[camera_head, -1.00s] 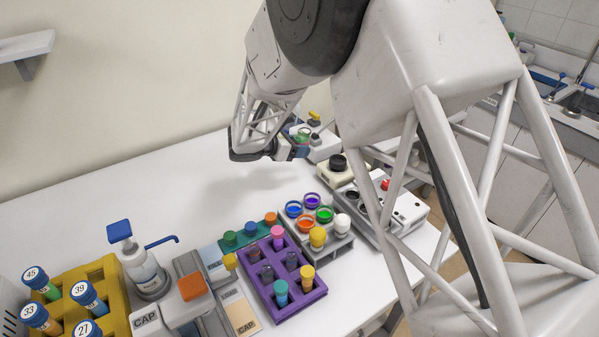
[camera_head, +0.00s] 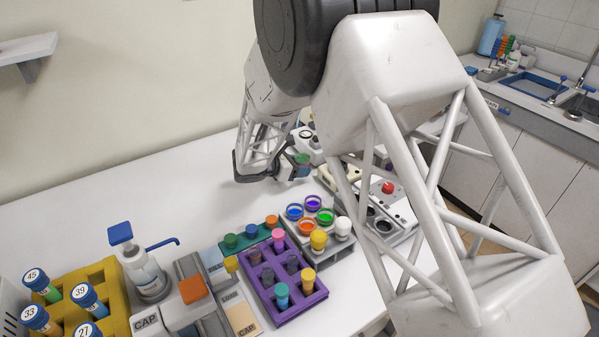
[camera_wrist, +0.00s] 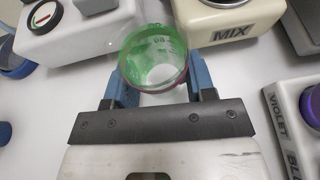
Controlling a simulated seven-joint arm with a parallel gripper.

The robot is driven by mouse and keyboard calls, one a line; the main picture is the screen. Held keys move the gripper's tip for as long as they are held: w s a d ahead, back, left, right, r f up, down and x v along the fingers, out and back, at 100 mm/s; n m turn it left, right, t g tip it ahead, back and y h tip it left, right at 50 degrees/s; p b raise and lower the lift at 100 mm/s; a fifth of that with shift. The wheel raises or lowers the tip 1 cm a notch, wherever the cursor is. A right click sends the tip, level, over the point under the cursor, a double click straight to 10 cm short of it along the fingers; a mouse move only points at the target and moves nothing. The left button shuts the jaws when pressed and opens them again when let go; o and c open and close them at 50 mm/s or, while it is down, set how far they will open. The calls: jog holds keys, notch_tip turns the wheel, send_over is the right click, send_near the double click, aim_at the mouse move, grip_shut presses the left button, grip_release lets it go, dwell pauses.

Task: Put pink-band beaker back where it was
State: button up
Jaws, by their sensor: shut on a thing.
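The beaker is clear glass with green contents, and a dark pinkish band shows along its lower edge in the wrist view (camera_wrist: 155,58). My gripper (camera_wrist: 158,88) is shut on it, with one blue finger on each side. In the head view the beaker (camera_head: 302,158) shows small and green at my gripper (camera_head: 296,166), behind the holder with coloured rings. The beaker appears held above the white table. Its underside and the surface directly below it are hidden.
The grey ring holder (camera_head: 330,243) has blue, violet, orange and green rings and yellow and white knobs. A labelled block (camera_wrist: 285,120) and a cream MIX device (camera_wrist: 230,25) are near the beaker. A purple rack (camera_head: 268,290) stands in front. White table (camera_head: 190,205) is clear at left.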

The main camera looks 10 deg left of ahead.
jog(key=shift+f, duration=1.15)
jog(key=shift+f, duration=0.15)
jog(key=o, duration=0.9)
jog(key=shift+o, duration=0.2)
jog(key=shift+r, duration=0.2)
jog(key=v, duration=1.2)
